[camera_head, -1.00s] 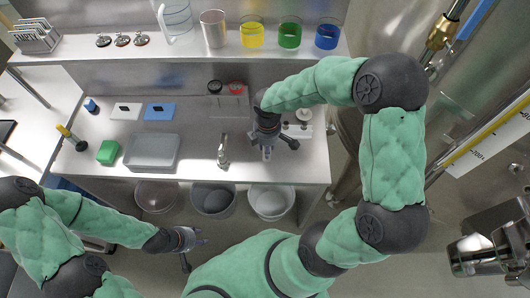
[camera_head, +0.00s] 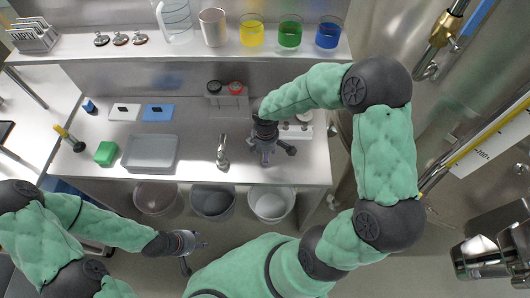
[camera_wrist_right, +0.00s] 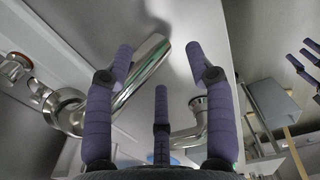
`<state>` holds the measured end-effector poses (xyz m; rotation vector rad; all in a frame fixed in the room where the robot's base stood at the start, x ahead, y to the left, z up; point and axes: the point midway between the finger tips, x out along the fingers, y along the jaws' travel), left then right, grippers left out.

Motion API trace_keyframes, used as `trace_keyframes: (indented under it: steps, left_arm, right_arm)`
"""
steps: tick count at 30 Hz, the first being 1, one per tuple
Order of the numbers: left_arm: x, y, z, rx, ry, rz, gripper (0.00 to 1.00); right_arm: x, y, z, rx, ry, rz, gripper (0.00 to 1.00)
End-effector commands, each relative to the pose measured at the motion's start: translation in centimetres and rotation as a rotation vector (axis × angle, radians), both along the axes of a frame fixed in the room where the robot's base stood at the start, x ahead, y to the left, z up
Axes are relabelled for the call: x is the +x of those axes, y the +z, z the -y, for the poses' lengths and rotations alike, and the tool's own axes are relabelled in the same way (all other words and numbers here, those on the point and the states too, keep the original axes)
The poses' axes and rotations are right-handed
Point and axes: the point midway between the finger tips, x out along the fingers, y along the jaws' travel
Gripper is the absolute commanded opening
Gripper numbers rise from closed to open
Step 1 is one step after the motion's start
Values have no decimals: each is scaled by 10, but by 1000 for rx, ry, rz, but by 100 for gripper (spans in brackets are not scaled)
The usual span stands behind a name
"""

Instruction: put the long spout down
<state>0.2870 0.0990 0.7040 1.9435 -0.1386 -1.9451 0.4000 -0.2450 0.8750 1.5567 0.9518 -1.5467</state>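The long spout (camera_wrist_right: 150,65) is a shiny bent steel tube with a ring-like end at the left of the right wrist view. It appears to lie on the steel bench (camera_head: 190,125), partly behind my right gripper's left finger. My right gripper (camera_wrist_right: 158,62) is open above it, fingers spread with no visible grip on the tube. In the head view my right gripper (camera_head: 268,158) is over the bench's right part and hides the long spout. My left gripper (camera_head: 194,250) is open and empty in front of the bench.
A clear tray (camera_head: 150,153) and a green block (camera_head: 105,153) are on the bench's left. A white fitting plate (camera_head: 298,130) is right of my right gripper. Coloured beakers (camera_head: 290,33) stand on the shelf behind. Bins (camera_head: 212,202) are below the front edge.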

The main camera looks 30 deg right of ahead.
Motion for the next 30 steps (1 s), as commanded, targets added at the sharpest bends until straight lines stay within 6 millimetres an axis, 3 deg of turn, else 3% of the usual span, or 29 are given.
trace_keyframes:
  steps: [11,24,30]
  left_arm:
    - [0,4,0,0,0,0,40]
    - [0,30,0,0,0,0,40]
    - [0,36,0,0,0,0,40]
  right_arm:
    - [1,9,0,0,-1,2,55]
    - [1,91,1,0,0,3,55]
    - [0,116,1,0,0,2,55]
